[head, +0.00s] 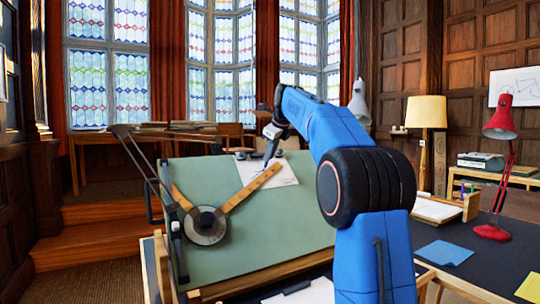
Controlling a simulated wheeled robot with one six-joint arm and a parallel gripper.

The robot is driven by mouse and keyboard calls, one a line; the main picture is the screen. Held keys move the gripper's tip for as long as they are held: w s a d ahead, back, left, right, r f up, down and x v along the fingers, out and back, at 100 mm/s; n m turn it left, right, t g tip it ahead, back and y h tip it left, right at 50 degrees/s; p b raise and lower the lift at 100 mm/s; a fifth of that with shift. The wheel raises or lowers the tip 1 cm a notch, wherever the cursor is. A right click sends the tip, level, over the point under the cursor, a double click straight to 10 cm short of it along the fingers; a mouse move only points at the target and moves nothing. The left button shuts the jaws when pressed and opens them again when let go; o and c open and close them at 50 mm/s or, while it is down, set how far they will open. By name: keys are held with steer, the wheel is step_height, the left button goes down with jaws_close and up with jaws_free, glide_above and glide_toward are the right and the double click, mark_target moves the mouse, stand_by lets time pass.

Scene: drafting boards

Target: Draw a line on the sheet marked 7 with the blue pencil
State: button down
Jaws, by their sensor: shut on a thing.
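A white sheet (287,176) lies near the top of the tilted green drafting board (250,245); a wooden ruler arm crosses its lower left part. I cannot read any number on it. My gripper (272,136) is above the sheet's upper left part, at the end of my blue arm. It is shut on a thin dark blue pencil (270,152), which points down and slightly left toward the sheet. The tip looks at or very near the paper; I cannot tell if it touches. Small dark marks may be on the sheet, too small to make out.
The drafting machine's round head (205,226) and wooden rulers (252,188) lie on the board. A dark desk at right holds a red lamp (497,150), a blue paper (444,252), a yellow paper (529,287) and a wooden tray (437,209). Wooden steps (95,245) are at left.

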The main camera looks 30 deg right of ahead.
steer(key=shift+w+d+r, duration=0.25)
steer(key=shift+w+d, duration=0.05)
steer(key=shift+d, duration=0.35)
steer(key=shift+w+d+r, duration=0.25)
steer(key=shift+w+d, duration=0.05)
steer(key=shift+d, duration=0.35)
stand_by(1.5)
steer(key=shift+s+r, duration=0.1)
steer(key=shift+s+v, duration=0.2)
steer(key=shift+v, duration=2.15)
steer(key=shift+d, duration=0.15)
steer(key=w+v, duration=0.1)
steer(key=v, duration=0.6)
steer(key=shift+d+r, duration=0.25)
steer(key=shift+r, duration=0.2)
steer(key=shift+s, duration=0.1)
